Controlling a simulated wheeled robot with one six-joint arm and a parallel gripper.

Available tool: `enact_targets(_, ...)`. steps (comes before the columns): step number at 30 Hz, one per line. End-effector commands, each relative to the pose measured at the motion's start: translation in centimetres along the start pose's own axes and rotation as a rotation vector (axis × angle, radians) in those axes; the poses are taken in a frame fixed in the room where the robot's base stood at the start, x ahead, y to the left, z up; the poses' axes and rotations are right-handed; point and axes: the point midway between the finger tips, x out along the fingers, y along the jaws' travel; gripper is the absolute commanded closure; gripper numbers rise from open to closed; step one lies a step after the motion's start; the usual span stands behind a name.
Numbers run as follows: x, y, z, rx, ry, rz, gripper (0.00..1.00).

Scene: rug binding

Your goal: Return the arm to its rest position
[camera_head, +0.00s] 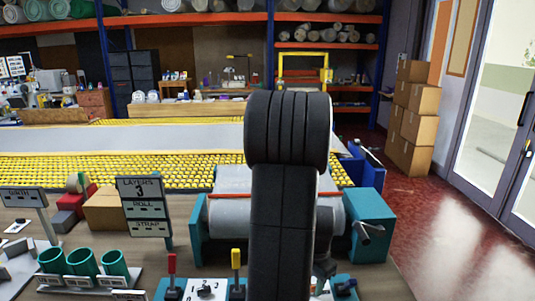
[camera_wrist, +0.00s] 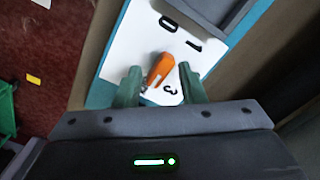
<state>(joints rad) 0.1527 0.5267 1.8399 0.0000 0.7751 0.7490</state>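My arm (camera_head: 285,180) rises in the middle of the head view and bends over at the top; my gripper is not clearly seen there. In the wrist view my gripper (camera_wrist: 160,75) has its two greenish fingers apart, with a gap between them. An orange pointer or knob (camera_wrist: 161,70) shows in that gap, over a white panel (camera_wrist: 130,50) marked with dark digits such as 0, 1 and 3. I see no finger touching the orange piece, but its depth from the fingertips is hard to tell.
A teal-ended roller machine (camera_head: 371,222) stands behind my arm. Red (camera_head: 172,270) and yellow (camera_head: 236,259) levers stand at the front. Signs (camera_head: 146,205), green cups (camera_head: 82,263) and a cardboard box (camera_head: 106,210) are at left. Stacked cartons (camera_head: 411,115) and open red floor lie right.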

Motion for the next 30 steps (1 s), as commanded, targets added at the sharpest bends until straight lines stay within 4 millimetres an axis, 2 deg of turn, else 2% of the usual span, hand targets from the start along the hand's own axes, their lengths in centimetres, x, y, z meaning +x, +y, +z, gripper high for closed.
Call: enact_targets(30,-0.14,-0.02,0.01,-0.825,0.0,0.0,0.64)
